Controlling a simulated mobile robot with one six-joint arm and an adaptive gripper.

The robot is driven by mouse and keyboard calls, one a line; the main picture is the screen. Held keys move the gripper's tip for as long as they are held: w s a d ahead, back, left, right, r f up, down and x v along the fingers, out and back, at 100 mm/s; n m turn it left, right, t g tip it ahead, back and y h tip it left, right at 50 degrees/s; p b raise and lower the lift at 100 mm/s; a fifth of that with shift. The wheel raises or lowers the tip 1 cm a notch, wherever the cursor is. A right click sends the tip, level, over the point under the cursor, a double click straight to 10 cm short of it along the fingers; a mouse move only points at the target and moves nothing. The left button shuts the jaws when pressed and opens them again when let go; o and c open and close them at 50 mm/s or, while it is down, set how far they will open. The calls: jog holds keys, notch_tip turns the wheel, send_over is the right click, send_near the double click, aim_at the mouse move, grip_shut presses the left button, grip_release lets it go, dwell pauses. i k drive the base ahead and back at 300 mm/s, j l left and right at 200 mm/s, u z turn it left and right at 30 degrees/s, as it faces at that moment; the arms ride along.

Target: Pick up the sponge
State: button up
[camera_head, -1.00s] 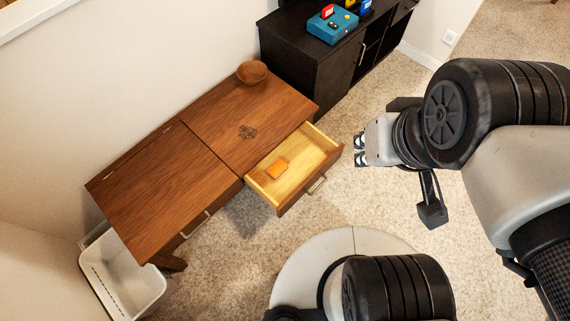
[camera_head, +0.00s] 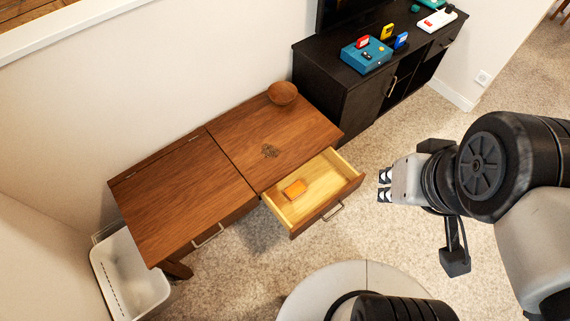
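The orange sponge (camera_head: 294,189) lies flat inside the open drawer (camera_head: 322,184), toward its left end. The drawer is pulled out from the right half of a brown wooden hutch (camera_head: 185,195). My gripper (camera_head: 384,186) is in the air to the right of the drawer, its fingers pointing left. Its two fingertips are apart with nothing between them. The gripper is well clear of the sponge.
A wooden bowl (camera_head: 283,93) stands on the hutch's back right corner. A black cabinet (camera_head: 345,85) with a teal toy box (camera_head: 366,55) stands behind. A white bin (camera_head: 130,275) stands at the lower left. Carpet is open on the right.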

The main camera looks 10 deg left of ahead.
aim_at(297, 188)
jog(key=i+l+u, duration=0.2)
jog(key=u, duration=0.2)
jog(key=i+l+u, duration=0.15)
jog(key=l+u, duration=0.2)
jog(key=i+l+u, duration=0.15)
jog(key=u, duration=0.25)
jog(key=l+u, duration=0.35)
jog(key=i+l, duration=0.05)
jog(key=l, duration=0.05)
